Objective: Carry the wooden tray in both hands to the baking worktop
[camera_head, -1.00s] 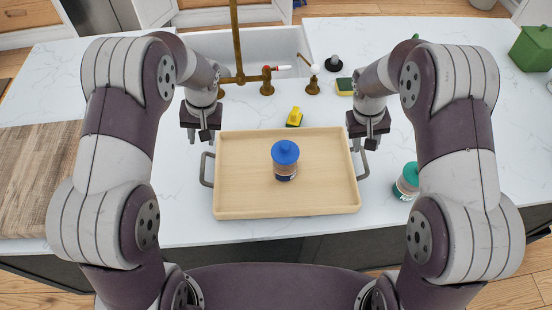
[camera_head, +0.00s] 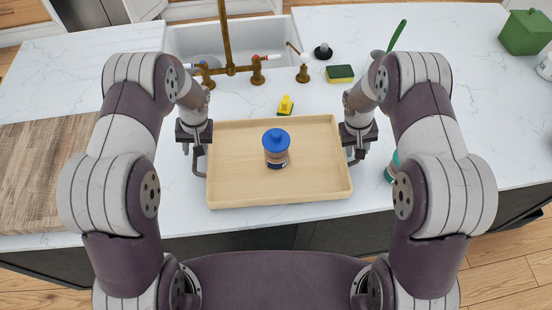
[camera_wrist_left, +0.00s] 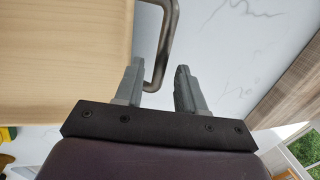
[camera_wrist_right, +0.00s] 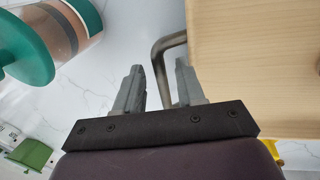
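The wooden tray (camera_head: 235,178) lies on the white marble counter with a blue-lidded jar (camera_head: 277,148) standing on it. It has a metal handle on each side. My left gripper (camera_head: 195,148) is at the left handle; in the left wrist view the fingers (camera_wrist_left: 158,88) are apart, with the left handle (camera_wrist_left: 165,45) between them, close to one finger. My right gripper (camera_head: 353,155) is at the right handle; in the right wrist view its fingers (camera_wrist_right: 158,88) are apart, with the right handle (camera_wrist_right: 160,65) between them. Neither gripper visibly clamps its handle.
A sink (camera_head: 200,45) with a brass faucet (camera_head: 228,50) is behind the tray. A yellow item (camera_head: 286,106) and a sponge (camera_head: 340,74) lie near it. A green-lidded jar (camera_wrist_right: 75,25) stands right of the tray. A wooden board surface (camera_head: 45,170) is at the left.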

